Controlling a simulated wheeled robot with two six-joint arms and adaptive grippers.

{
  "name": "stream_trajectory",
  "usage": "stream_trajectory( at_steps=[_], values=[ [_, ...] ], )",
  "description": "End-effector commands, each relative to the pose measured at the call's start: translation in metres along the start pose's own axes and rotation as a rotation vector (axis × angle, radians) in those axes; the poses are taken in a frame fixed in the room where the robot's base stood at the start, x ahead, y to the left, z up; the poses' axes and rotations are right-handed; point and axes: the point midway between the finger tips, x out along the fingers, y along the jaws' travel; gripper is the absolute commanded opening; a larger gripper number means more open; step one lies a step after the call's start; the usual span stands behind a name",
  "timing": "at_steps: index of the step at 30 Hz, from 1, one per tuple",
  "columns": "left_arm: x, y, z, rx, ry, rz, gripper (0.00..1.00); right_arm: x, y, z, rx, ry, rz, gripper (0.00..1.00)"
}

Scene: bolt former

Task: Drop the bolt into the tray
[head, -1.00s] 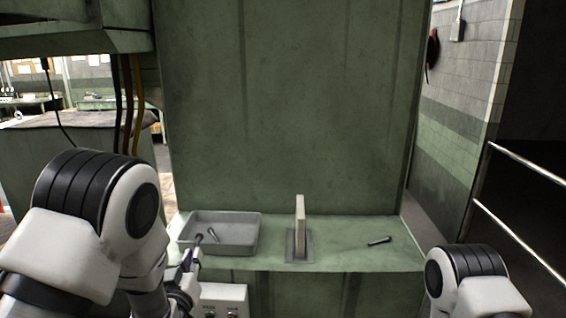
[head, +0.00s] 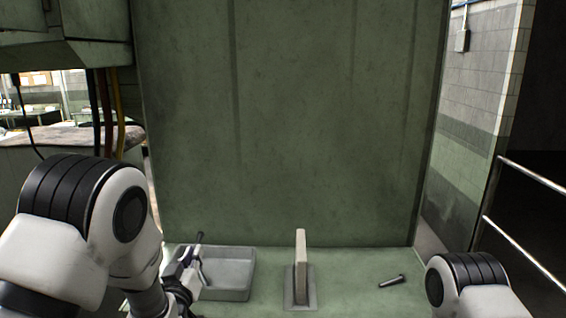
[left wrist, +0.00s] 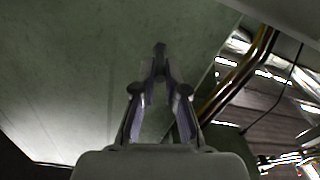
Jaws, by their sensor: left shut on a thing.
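My left gripper (head: 190,262) is shut on a dark bolt (head: 200,238) and holds it at the left end of the grey tray (head: 232,294). The bolt points upward from the fingers. In the left wrist view the fingers (left wrist: 159,78) close on the dark bolt (left wrist: 160,52). The gripper and arm cover the tray's left side. Whether the bolt is over the tray floor or just beside its rim, I cannot tell. Another dark bolt (head: 391,281) lies on the green ledge at the right. My right gripper is out of view.
An upright pale plate (head: 301,262) on a grey base stands on the green ledge (head: 345,268), right of the tray. A tall green machine panel (head: 290,130) rises behind. Metal railings (head: 530,241) stand at the right. Hanging cables (head: 107,115) are at the left.

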Motion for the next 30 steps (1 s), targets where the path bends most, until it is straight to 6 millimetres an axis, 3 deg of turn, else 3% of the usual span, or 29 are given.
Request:
stream_trajectory(
  at_steps=[3, 11, 12, 13, 14, 24, 30],
  values=[
    [0.000, -0.003, 0.010, 0.000, -0.001, -0.001, 0.00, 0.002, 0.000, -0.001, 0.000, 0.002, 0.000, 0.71],
    [0.000, -0.003, 0.011, 0.000, 0.000, 0.000, 0.00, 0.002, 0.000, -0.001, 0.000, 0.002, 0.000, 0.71],
    [0.000, -0.003, 0.011, 0.000, 0.000, 0.000, 0.25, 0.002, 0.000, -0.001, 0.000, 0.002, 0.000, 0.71],
    [0.000, -0.003, 0.011, 0.000, 0.000, 0.000, 0.36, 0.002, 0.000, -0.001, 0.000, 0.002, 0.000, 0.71],
    [0.000, -0.003, 0.011, 0.000, 0.000, 0.000, 0.41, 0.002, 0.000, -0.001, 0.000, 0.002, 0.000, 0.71],
    [-0.003, -0.003, 0.011, 0.000, -0.001, 0.000, 0.41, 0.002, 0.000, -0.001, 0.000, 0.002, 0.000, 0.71],
    [-0.037, -0.003, 0.011, 0.002, -0.004, -0.001, 0.41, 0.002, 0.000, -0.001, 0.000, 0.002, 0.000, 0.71]
  ],
)
